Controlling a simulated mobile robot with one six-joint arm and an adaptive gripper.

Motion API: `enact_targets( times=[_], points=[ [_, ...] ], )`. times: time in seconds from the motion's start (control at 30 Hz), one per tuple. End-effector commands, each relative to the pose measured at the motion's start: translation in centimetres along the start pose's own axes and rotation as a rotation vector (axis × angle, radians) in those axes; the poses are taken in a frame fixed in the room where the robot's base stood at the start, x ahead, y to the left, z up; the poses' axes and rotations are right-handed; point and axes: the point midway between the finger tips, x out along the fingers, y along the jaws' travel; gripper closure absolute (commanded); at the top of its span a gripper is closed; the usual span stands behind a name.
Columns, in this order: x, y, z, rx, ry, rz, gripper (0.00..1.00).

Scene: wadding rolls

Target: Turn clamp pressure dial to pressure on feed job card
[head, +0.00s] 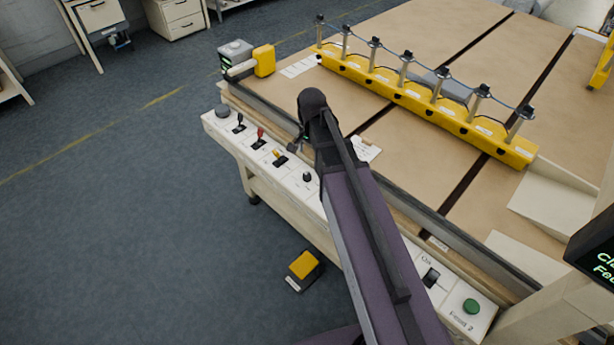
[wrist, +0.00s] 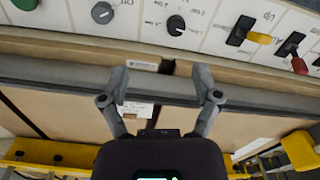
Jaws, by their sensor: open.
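The control panel (head: 285,165) runs along the near edge of the table. One black dial (head: 307,177) shows beside my arm; in the wrist view a black dial (wrist: 176,25) has printed marks around it, and a grey dial (wrist: 102,13) sits left of it. The print is too small to tell which is clamp pressure. A white card (head: 366,149) lies on the table right of my arm; a white card (wrist: 138,108) shows between my fingers, its writing unreadable. My gripper (wrist: 160,84) is open and empty, above the table edge, apart from the dials.
Black, red (head: 260,137) and yellow (head: 279,157) levers stand left of the dial. A black switch (head: 431,278) and green button (head: 472,306) are at the right end. A yellow clamp bar (head: 425,103) crosses the table. A yellow pedal (head: 304,266) is on the floor.

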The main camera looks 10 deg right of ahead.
Motion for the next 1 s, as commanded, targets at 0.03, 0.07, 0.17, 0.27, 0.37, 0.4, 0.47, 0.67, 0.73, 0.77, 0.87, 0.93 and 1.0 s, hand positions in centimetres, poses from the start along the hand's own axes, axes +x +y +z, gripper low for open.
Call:
enact_targets(
  times=[0.03,0.07,0.17,0.27,0.37,0.4,0.47,0.67,0.73,0.77,0.87,0.93,1.0],
  points=[
    [0.4,-1.0,-0.9,0.051,0.000,0.000,0.19],
    [0.4,-1.3,-1.2,0.082,0.000,0.000,0.19],
    [0.6,-2.2,-1.9,0.165,0.000,0.000,0.19],
    [0.7,-2.6,-2.2,0.216,0.000,0.000,0.19],
    [0.7,-2.8,-2.3,0.238,0.000,0.000,0.19],
    [0.7,-2.8,-2.3,0.240,0.000,0.000,0.19],
    [0.7,-2.7,-2.3,0.241,0.000,0.000,0.19],
    [0.7,-2.7,-2.3,0.239,0.000,0.000,0.19],
    [0.8,-2.7,-2.3,0.239,0.000,0.000,0.19],
    [0.8,-2.7,-2.3,0.239,0.000,0.000,0.19],
    [1.0,-2.7,-2.3,0.238,0.000,0.000,0.19],
    [1.3,-2.7,-2.3,0.238,0.000,0.000,0.19],
    [1.6,-2.7,-2.3,0.238,0.000,0.000,0.19]
  ],
)
